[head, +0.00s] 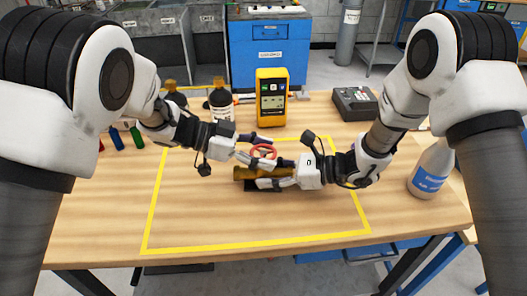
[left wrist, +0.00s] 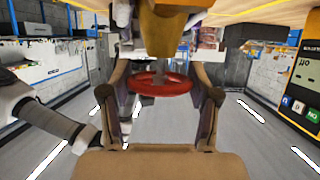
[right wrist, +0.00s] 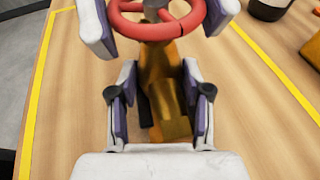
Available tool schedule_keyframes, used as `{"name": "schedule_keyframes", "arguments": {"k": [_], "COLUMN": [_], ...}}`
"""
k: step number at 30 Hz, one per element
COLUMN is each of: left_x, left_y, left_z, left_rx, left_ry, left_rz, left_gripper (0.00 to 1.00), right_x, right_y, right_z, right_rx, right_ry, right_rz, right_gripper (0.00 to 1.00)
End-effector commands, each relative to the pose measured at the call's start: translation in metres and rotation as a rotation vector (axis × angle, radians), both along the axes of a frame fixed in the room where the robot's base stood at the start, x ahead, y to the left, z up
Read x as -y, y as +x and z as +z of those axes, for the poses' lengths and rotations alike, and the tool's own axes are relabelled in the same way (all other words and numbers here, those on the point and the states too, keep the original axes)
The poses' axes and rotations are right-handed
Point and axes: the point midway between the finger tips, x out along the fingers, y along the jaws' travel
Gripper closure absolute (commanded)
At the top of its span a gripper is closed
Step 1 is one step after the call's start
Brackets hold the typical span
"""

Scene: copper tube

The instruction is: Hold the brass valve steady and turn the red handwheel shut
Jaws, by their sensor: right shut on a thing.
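The brass valve (head: 250,173) lies with its body over a dark base inside the yellow outline. Its red handwheel (head: 264,151) stands above the body. My right gripper (head: 272,173) is shut on the brass body, which shows between its fingers in the right wrist view (right wrist: 165,90). My left gripper (head: 259,151) is open around the handwheel, one finger on each side of the rim. The wheel (left wrist: 160,83) sits between those fingers in the left wrist view. I cannot tell whether the fingers touch the rim.
A yellow meter (head: 271,98) stands behind the valve. A dark bottle (head: 221,103) is at its left and a black box (head: 355,103) at its right. A white bottle (head: 431,168) stands at the right edge. The front of the table is clear.

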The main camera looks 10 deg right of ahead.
Motion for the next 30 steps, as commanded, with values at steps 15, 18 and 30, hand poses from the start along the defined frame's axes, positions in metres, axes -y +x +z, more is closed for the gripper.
{"name": "schedule_keyframes", "arguments": {"k": [15, 18, 30], "left_x": [0.0004, 0.0000, -0.0001], "left_y": [0.0002, -0.0005, -0.0004], "left_z": [-0.0002, -0.0001, -0.0001], "left_rx": [0.000, -0.001, -0.001], "left_ry": [0.000, 0.001, 0.001], "left_rz": [-0.282, -0.292, -0.290], "left_gripper": [0.74, 0.74, 0.13], "right_x": [-0.0003, -0.0003, -0.0001], "right_y": [0.0000, -0.0001, -0.0002], "right_z": [0.0005, 0.0004, 0.0003], "right_rx": [0.001, 0.001, 0.000], "right_ry": [0.001, 0.001, 0.000], "right_rz": [0.001, 0.001, 0.001], "right_gripper": [0.71, 0.71, 0.71]}}
